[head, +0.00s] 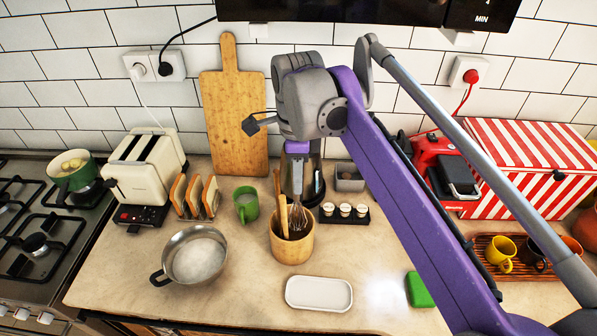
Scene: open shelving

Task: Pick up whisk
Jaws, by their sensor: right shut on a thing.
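The whisk (299,217) hangs wires down at the mouth of a wooden utensil holder (291,247) on the counter. My right arm reaches in from the lower right, and my right gripper (298,188) points down above the holder. It is shut on the upper part of the whisk, whose handle is mostly hidden by the gripper. I cannot tell whether the wires are still inside the holder's rim or just above it. Wooden utensils (281,212) stand in the holder, close to the left of the whisk. My left gripper is not in view.
A green mug (246,207), a metal pan (195,259) and a toast rack (195,197) stand left of the holder. A spice jar tray (344,218) is to the right. A white dish (319,292) lies in front. A cutting board (232,120) leans on the wall behind.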

